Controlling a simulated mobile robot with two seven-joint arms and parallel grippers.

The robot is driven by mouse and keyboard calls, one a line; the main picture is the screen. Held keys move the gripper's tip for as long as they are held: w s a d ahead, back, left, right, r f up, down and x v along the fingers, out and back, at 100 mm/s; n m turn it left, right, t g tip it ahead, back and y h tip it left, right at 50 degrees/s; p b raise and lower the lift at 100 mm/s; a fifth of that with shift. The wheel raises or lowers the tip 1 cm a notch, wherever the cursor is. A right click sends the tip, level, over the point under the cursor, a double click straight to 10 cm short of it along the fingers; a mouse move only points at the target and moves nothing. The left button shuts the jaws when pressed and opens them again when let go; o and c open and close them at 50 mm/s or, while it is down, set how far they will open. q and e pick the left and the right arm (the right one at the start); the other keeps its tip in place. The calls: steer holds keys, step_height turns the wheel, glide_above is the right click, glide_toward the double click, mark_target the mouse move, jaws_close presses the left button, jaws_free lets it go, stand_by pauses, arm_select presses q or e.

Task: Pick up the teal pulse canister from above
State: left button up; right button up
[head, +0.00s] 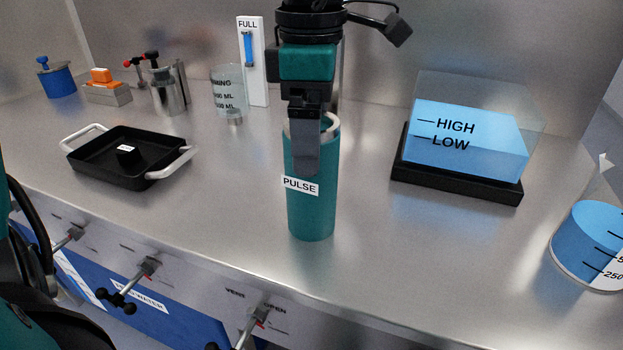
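The teal pulse canister (311,212) stands upright on the steel worktop at the centre of the head view. It bears a white PULSE label and has a pale rim or ring at its top. My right gripper (306,140) points straight down over it from above. A dark finger overlaps the upper front of the canister, above the label. The other finger is hidden, so I cannot tell whether the gripper is closed on the canister. My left gripper is out of view; only part of my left arm shows at the left edge.
A black tray (100,168) with pale handles sits left. A blue-filled clear tank (466,140) on a black base stands right, and a blue-filled flask (590,240) at the right edge. A glass beaker (229,90) and FULL gauge (255,85) stand behind. Valve handles line the front panel.

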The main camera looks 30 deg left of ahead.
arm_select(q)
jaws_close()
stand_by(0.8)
